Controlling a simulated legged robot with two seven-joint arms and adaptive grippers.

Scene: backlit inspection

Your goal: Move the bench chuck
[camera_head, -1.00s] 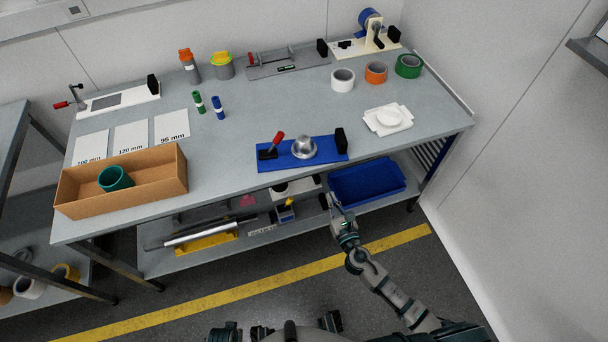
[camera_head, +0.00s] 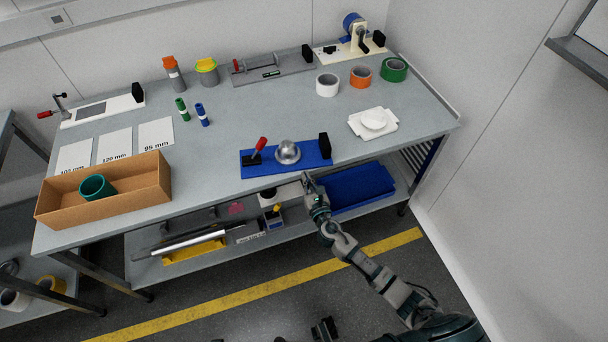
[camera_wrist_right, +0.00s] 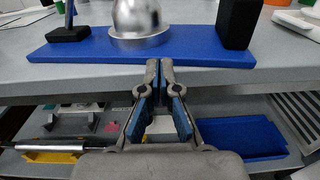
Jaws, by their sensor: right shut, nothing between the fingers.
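The bench chuck is a blue base plate (camera_head: 268,164) with a silver dome (camera_head: 287,152), a red-handled clamp (camera_head: 259,146) and a black block (camera_head: 324,146). It lies near the bench's front edge. In the wrist view the blue plate (camera_wrist_right: 90,48) crosses the top, with the dome (camera_wrist_right: 138,16) slightly left of centre; the red handle is cut off there. My right gripper (camera_head: 307,179) is shut and empty, in front of the bench edge and just short of the plate. Its fingertips (camera_wrist_right: 159,66) point at the plate's front side.
The grey bench (camera_head: 225,140) holds a cardboard box (camera_head: 105,198) at left, white plates (camera_head: 373,121) at right and tape rolls (camera_head: 361,76) behind. Bare bench surrounds the chuck. Below, a shelf carries a blue bin (camera_head: 358,187). A wall stands at right.

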